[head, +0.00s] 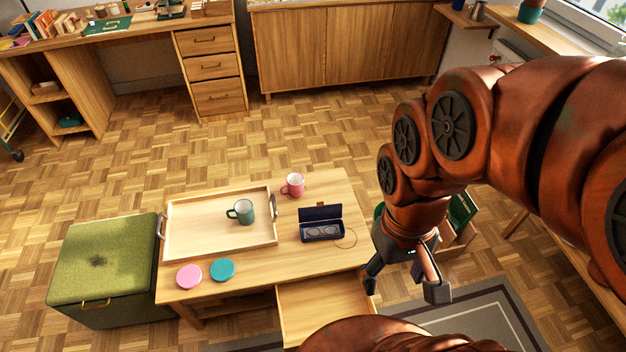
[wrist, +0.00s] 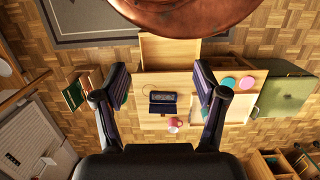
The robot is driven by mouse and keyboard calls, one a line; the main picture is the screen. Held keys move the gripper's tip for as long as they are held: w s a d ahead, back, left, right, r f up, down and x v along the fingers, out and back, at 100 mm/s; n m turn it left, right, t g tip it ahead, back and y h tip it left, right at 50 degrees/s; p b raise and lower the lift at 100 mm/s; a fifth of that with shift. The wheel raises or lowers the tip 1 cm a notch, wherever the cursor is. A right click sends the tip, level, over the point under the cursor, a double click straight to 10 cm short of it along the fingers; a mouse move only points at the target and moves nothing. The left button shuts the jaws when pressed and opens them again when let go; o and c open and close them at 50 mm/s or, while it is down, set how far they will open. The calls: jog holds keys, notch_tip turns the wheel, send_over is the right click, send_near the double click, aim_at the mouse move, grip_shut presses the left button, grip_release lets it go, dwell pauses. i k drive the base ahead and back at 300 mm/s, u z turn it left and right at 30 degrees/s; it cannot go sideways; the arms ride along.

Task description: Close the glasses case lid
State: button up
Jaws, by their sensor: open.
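The dark blue glasses case (head: 321,236) stands on the right part of the low wooden table (head: 260,269). Its lid (head: 320,213) is raised at the back, and a pair of glasses (head: 322,231) lies inside. In the wrist view the case (wrist: 162,97) shows small, between and beyond my fingers, with its lid (wrist: 162,109) open. My gripper (head: 404,288) is open and empty. In the head view it hangs to the right of the table, apart from the case. My two fingers also show in the wrist view (wrist: 162,88).
A wooden tray (head: 190,236) holds a teal mug (head: 242,211). A pink mug (head: 293,185) stands behind the case. Pink (head: 189,275) and teal (head: 222,270) discs lie at the front left. A drawer (head: 325,306) is pulled out at the front. A green ottoman (head: 100,255) stands left.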

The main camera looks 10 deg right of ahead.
aim_at(321, 213)
jog(key=u, duration=0.05)
jog(key=k, duration=0.5)
jog(key=u, duration=1.1)
jog(key=i, duration=1.25)
jog(key=z, duration=1.05)
